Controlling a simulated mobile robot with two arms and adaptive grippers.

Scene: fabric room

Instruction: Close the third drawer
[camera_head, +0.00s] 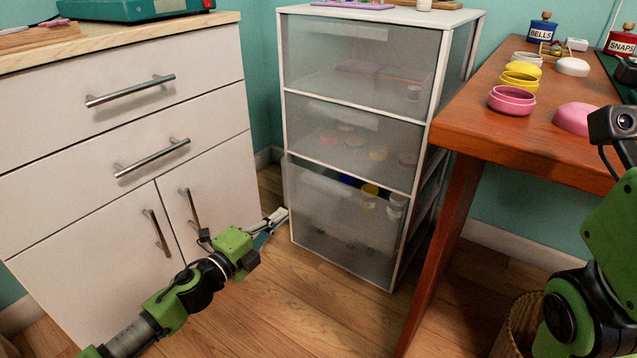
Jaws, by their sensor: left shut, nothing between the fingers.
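The third drawer (335,232) is the lowest one in a white-framed unit (437,90) with grey see-through fronts. Its front stands out a little from the unit, and several small jars (370,192) show behind its top edge. The two drawers above, the top one (360,55) and the middle one (345,140), look flush with the frame. My left gripper (277,218) is shut and empty, at the left edge of the third drawer's front. I cannot tell whether it touches it. My right arm (600,250) shows at the right edge; its fingers are out of view.
A white cabinet (75,150) with metal handles stands on the left. A wooden table (500,140) with pots and lids stands on the right, its leg (440,240) close to the drawer unit. A wicker basket (518,320) is below. Wooden floor (320,310) is clear in front.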

